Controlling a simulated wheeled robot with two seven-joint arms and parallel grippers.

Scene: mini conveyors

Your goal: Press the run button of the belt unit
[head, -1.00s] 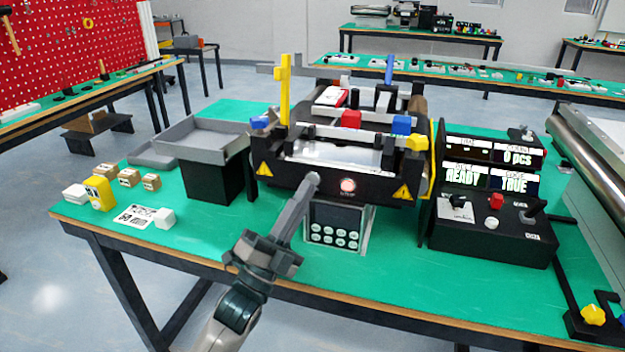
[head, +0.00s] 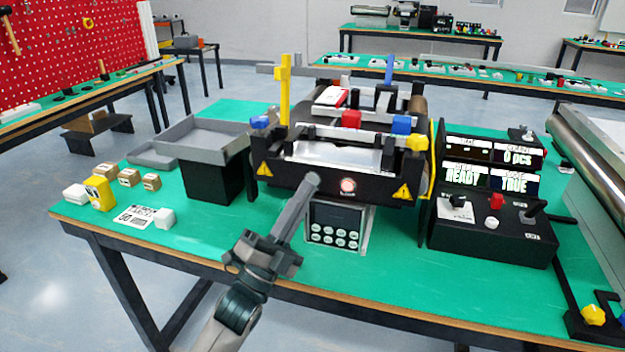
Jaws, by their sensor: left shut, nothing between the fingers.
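The belt unit (head: 285,185) is a black machine in the middle of the green table, with yellow warning triangles on its front. A control box (head: 490,234) to the right carries a red button (head: 496,201), a white button (head: 492,223) and a dark lever. My left gripper (head: 312,181) is shut and empty. Its tip appears just left of the round button, with a visible gap in the picture. My right gripper is out of view.
A grey tray on a black stand (head: 207,141) is left of the unit. Displays (head: 491,165) above the control box read READY and TRUE. A metal roller (head: 590,160) is at the right.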

